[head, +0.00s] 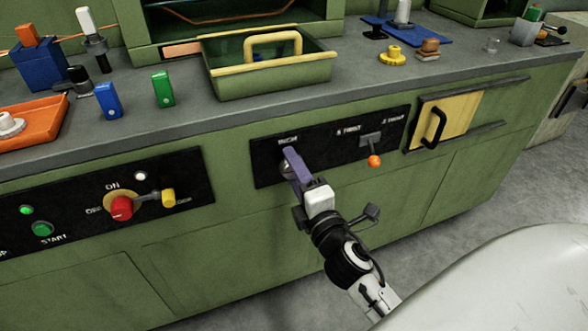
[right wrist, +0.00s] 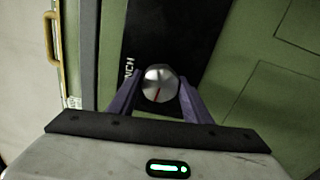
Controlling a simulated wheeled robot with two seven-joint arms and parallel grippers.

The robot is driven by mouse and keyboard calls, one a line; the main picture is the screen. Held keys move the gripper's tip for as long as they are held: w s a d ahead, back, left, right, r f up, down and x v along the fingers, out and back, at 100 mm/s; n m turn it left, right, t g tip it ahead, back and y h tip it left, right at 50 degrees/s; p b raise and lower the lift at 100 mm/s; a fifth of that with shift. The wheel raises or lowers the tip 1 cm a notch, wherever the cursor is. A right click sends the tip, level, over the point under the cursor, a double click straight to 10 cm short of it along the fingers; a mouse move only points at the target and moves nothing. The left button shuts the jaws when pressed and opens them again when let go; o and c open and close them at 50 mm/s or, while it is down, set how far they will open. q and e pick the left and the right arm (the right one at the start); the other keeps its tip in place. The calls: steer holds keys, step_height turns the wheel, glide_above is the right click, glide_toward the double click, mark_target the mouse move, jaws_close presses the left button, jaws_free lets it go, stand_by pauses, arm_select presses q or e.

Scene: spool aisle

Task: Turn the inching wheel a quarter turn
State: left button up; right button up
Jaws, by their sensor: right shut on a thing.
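The inching wheel is a small round metal knob with a red pointer line, on a black panel marked INCH. In the right wrist view the inching wheel (right wrist: 160,83) sits between the two purple fingers of my right gripper (right wrist: 158,98), which is shut on it. The red line points down and slightly left in that view. In the head view my right gripper (head: 292,168) reaches the left end of the black panel (head: 330,145) and hides most of the wheel. My left gripper is not in either view.
Right of the wheel is a lever with an orange ball (head: 374,161), then a yellow door (head: 443,118) with a black handle. Left is a panel with a red knob (head: 121,208) and a green start button (head: 42,229). A green tray (head: 270,85) stands on the counter above.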

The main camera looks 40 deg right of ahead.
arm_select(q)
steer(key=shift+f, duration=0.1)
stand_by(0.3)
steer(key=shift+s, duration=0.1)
arm_select(e)
steer(key=o, duration=1.1)
steer(key=shift+c, duration=0.2)
steer(key=shift+s, duration=0.1)
